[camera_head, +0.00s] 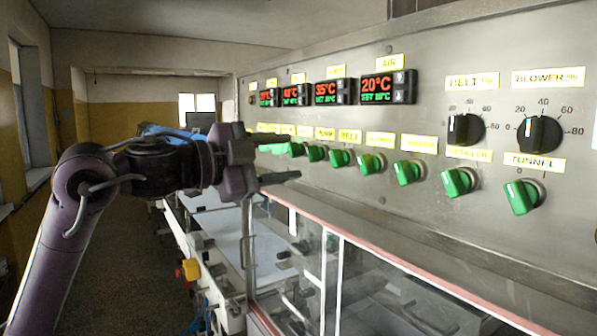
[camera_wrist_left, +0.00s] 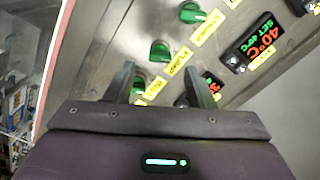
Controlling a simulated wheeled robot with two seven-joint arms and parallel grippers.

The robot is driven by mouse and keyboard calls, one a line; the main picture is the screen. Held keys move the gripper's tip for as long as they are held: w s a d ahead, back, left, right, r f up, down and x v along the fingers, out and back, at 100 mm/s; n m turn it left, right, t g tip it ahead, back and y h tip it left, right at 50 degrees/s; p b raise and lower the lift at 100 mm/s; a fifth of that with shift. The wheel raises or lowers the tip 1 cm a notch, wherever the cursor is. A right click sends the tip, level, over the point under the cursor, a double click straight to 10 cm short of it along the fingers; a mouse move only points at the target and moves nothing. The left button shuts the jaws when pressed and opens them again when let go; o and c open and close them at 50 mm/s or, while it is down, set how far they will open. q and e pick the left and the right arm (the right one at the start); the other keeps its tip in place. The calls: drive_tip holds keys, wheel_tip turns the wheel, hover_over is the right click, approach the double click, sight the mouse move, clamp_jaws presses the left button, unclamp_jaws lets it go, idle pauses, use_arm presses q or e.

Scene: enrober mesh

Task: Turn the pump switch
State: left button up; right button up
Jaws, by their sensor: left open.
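A row of green rotary switches runs along the steel panel (camera_head: 440,110), each under a yellow label. The label that seems to read PUMP (camera_head: 326,133) is small, and the green switch below it (camera_head: 315,153) sits just right of my left gripper (camera_head: 284,159). My left gripper is open and empty, its fingers toward the panel, hiding part of the row's left end. In the left wrist view one green switch (camera_wrist_left: 160,52) shows just beyond and between the fingertips. Another (camera_wrist_left: 138,82) is partly hidden by a finger. Contact cannot be told. My right gripper is out of view.
Above the switches are temperature displays (camera_head: 388,88) and two black dials, belt (camera_head: 465,130) and blower (camera_head: 539,134). Below the panel is a clear-sided enclosure with a red edge (camera_head: 400,270). Open floor (camera_head: 130,215) lies to the left.

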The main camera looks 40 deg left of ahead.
use_arm(q)
drive_tip(key=b+v, duration=0.1)
drive_tip(key=v, duration=0.2)
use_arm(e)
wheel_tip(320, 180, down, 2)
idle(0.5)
